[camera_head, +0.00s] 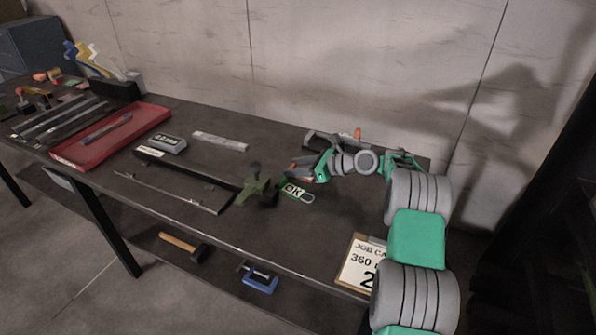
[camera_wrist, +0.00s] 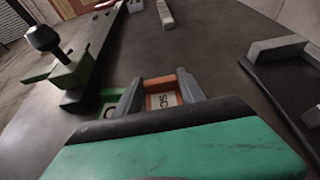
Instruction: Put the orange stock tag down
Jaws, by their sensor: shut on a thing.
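The orange stock tag (camera_wrist: 162,86) has an orange frame and a white face with dark letters. It sits between the two fingers of my gripper (camera_wrist: 160,97), which is shut on it. In the head view, my gripper (camera_head: 299,167) is low over the right part of the bench, and a bit of the orange tag (camera_head: 307,172) shows there. I cannot tell if the tag touches the bench top. A green tag marked OK (camera_head: 294,192) lies just in front of my gripper; it is partly hidden by a finger in the wrist view (camera_wrist: 107,95).
A green clamp piece with a black knob (camera_head: 256,187) stands left of my gripper on a long dark bar. A dark tool (camera_head: 322,141) lies behind it. A job card (camera_head: 357,266) is at the front right. A red tray (camera_head: 152,117) is far left. Bare bench (camera_head: 300,235) lies in front.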

